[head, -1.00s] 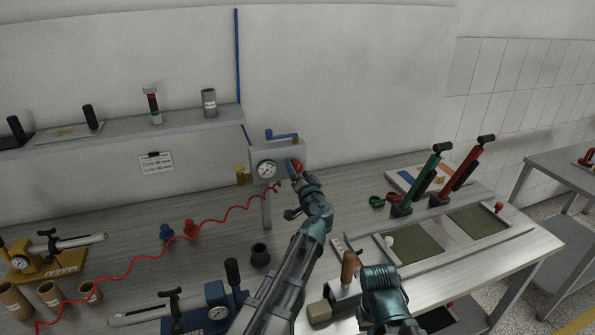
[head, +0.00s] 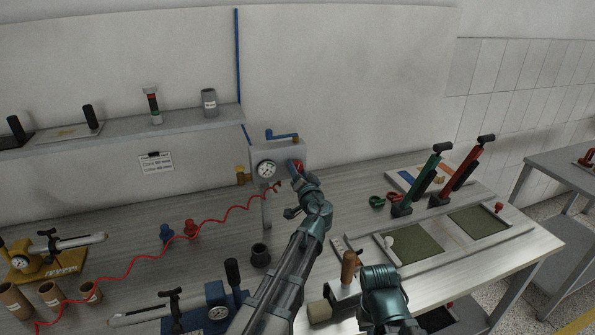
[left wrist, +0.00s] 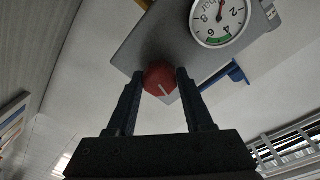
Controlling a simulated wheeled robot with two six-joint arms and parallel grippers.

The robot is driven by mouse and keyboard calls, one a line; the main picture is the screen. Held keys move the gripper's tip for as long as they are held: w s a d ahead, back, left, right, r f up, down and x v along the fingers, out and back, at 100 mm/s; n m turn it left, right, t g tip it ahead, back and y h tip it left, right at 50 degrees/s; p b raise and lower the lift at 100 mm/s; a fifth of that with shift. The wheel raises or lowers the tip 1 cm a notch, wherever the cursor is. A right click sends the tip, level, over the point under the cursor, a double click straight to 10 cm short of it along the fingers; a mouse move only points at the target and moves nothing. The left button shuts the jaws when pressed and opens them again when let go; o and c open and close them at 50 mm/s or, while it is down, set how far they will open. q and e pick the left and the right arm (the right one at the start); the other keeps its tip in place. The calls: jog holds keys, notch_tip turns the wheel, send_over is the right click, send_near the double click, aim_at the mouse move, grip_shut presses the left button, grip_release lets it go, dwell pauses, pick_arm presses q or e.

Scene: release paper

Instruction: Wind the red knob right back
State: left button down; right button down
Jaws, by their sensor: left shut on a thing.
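The red knob (head: 299,164) sits on the front of a grey panel (head: 292,152), right of a round white gauge (head: 266,169). My left gripper (head: 296,175) is at the panel, shut on the knob. In the left wrist view, its two dark fingers (left wrist: 160,76) stand on either side of the red knob (left wrist: 159,80), which bears a white line. The gauge (left wrist: 220,16) shows there with a green band on its dial. My right arm shows at the lower middle of the head view; its gripper is not visible.
A blue lever handle (head: 282,136) is on top of the panel, and a yellow part (head: 241,175) is at its left. A coiled red hose (head: 205,227) runs across the bench. Green and red levers (head: 430,170) stand at right, beside framed screens (head: 412,245).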

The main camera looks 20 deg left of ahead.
pick_arm(q)
jog(key=shift+n, duration=1)
jog(key=shift+c, duration=1.4)
grip_release()
jog(key=v, duration=1.3)
jog(key=shift+s+d, duration=0.2)
jog(key=shift+s, duration=0.15)
jog(key=shift+f, duration=0.2)
